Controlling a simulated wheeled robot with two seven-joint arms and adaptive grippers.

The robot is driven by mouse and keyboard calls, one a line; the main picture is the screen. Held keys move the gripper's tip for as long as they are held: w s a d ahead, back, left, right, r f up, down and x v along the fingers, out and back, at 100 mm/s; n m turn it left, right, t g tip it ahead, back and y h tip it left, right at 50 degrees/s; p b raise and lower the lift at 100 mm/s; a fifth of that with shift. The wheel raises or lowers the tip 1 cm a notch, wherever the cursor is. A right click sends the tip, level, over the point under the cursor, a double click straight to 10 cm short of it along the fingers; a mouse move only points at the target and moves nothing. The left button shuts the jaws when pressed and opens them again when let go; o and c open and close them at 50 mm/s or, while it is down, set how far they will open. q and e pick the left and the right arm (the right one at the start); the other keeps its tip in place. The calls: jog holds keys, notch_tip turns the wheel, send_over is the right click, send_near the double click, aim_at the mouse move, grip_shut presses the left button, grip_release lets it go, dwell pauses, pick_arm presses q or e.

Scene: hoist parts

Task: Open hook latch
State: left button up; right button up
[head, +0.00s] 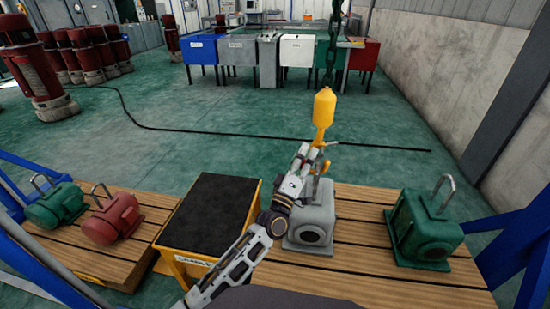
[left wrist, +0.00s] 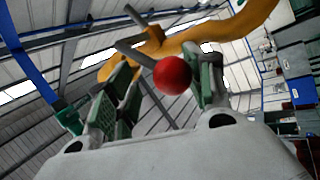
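A yellow hook (head: 324,108) hangs from a dark chain above the right pallet in the head view. Its curved yellow body also crosses the top of the left wrist view (left wrist: 225,32). A red ball (left wrist: 172,75) shows there in front of the hook, near a thin grey rod (left wrist: 138,15). My left gripper (head: 303,158) is beside the lower part of the hook. In the left wrist view its green-padded fingers (left wrist: 164,88) are spread apart, with the red ball showing between them. Contact with the ball cannot be told. The latch is too small to make out in the head view. My right gripper is out of view.
A grey hoist part (head: 312,222) stands below the hook, close to my left arm. A green one (head: 425,228) stands to its right on the wooden pallet (head: 355,262). A black-topped yellow stand (head: 208,215) and red (head: 112,220) and green (head: 55,205) parts are left.

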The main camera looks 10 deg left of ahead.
pick_arm(q)
jog(key=shift+a+r+m+g+h+p, duration=0.1)
jog(key=shift+r+m+g+h+p, duration=0.5)
jog(key=shift+m, duration=0.4)
jog(key=shift+r+m+g+h+p, duration=0.3)
jog(key=shift+r+m+h+p, duration=0.1)
jog(key=shift+m+p, duration=0.5)
jog(key=shift+r+m+g+h+p, duration=0.15)
jog(key=shift+r+m+g+p, duration=0.3)
jog(key=shift+m+p, duration=0.45)
jog(key=shift+r+m+g+h+p, duration=0.15)
jog(key=shift+r+m+g+p, duration=0.1)
jog(key=shift+m+g+p, duration=0.5)
jog(key=shift+d+r+m+g+p, duration=0.25)
jog(key=shift+r+m+g+p, duration=0.15)
jog(key=shift+m+p, duration=0.65)
jog(key=shift+d+r+m+g+p, duration=0.25)
jog(key=shift+r+m+g+p, duration=0.15)
jog(key=shift+m+p, duration=0.65)
jog(key=shift+d+r+m+g+p, duration=0.3)
jog(key=shift+m+p, duration=0.25)
jog(key=shift+p, duration=0.4)
jog(key=shift+d+r+m+g+p, duration=0.2)
jog(key=shift+m+g+p, duration=0.25)
jog(key=shift+p, duration=0.5)
jog(key=shift+s+a, duration=0.2)
jog(key=shift+s, duration=0.05)
jog(key=p+v, duration=0.1)
jog(key=v, duration=1.2)
jog(key=shift+s, duration=0.25)
